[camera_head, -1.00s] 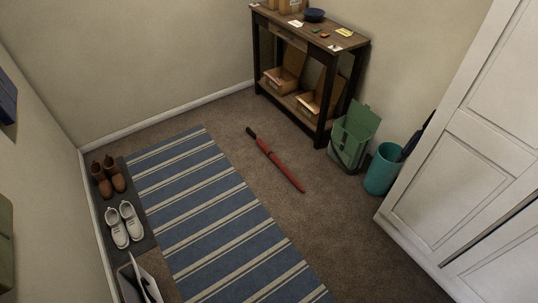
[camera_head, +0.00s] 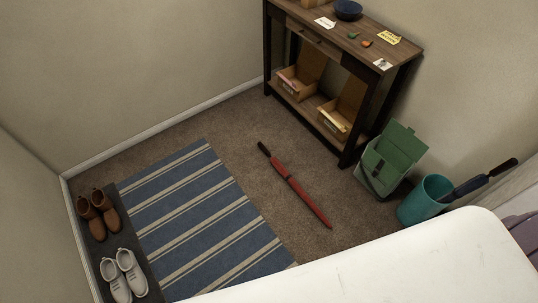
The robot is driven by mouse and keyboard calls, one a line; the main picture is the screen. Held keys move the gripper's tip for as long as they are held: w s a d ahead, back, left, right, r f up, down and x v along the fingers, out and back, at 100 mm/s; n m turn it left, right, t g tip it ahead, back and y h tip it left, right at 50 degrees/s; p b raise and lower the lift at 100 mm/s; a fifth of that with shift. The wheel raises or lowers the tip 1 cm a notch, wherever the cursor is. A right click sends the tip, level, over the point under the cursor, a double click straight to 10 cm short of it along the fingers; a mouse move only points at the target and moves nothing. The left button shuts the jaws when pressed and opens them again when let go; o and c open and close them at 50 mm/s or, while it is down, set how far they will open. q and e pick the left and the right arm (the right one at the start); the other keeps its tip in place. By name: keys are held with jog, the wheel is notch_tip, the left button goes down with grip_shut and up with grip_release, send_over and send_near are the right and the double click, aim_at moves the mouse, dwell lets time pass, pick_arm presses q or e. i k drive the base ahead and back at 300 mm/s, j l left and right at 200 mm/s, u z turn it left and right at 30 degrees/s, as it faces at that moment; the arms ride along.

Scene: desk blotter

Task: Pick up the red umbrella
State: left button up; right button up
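The red umbrella (camera_head: 298,188) lies furled on the brown carpet, between the striped rug and the console table. Its black handle points to the upper left and its tip to the lower right. Nothing covers it and nothing touches it. Neither of my grippers shows in the head view.
A blue striped rug (camera_head: 192,221) lies left of the umbrella. A wooden console table (camera_head: 345,47) stands behind. A green bag (camera_head: 390,160) and a teal bin (camera_head: 424,199) holding a dark umbrella (camera_head: 480,180) stand right. Brown boots (camera_head: 98,213) and pale shoes (camera_head: 123,274) sit left. A white surface fills the lower right.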

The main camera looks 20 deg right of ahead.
aim_at(287, 177)
jog(key=i+z, duration=0.15)
jog(key=i, duration=0.3)
jog(key=i+j+z, duration=0.15)
jog(key=i, duration=0.3)
jog(key=i+j+z, duration=0.2)
jog(key=i, duration=0.25)
